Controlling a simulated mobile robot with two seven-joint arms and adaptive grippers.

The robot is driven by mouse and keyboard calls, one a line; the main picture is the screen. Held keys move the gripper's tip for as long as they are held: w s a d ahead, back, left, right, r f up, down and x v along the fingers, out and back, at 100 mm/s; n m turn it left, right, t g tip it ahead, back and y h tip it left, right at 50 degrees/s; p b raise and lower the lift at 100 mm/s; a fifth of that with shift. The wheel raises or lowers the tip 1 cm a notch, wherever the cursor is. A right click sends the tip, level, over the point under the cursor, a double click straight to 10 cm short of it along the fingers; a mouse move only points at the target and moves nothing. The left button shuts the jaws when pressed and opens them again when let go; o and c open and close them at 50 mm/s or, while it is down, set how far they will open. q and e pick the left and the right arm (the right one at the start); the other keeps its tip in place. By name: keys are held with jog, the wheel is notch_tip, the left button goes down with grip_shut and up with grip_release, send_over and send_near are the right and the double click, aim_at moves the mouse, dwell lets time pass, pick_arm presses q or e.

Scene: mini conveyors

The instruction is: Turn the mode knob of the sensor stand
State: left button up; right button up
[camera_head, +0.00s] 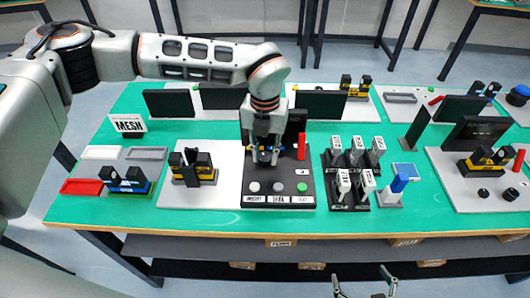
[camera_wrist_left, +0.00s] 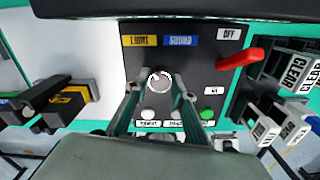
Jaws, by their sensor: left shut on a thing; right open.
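The sensor stand is a dark panel (camera_head: 292,172) at the front middle of the green table. It also shows in the left wrist view (camera_wrist_left: 205,70), with a yellow LIGHT label (camera_wrist_left: 141,41), a blue SOUND label (camera_wrist_left: 181,41) and an OFF label (camera_wrist_left: 229,34). The round mode knob (camera_wrist_left: 159,82) has a pale ring on top; where it points is hard to read. My left gripper (camera_head: 265,157) reaches down from above and is shut on the knob, one finger on each side. It hides the knob in the head view. My right gripper (camera_head: 362,281) is open and empty, below the table's front edge.
A red lever (camera_head: 302,146) stands at the panel's right side. Two grey buttons and a green button (camera_head: 302,187) line its front. Labelled white-topped switches (camera_head: 344,183) stand close on the right. A yellow-and-black device (camera_head: 205,172) sits on a pale board to the left.

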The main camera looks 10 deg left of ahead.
aim_at(265, 156)
pick_arm(q)
jog(key=shift+n, duration=0.3)
jog(key=o, duration=1.1)
notch_tip(265, 156, up, 12)
dwell(0.5)
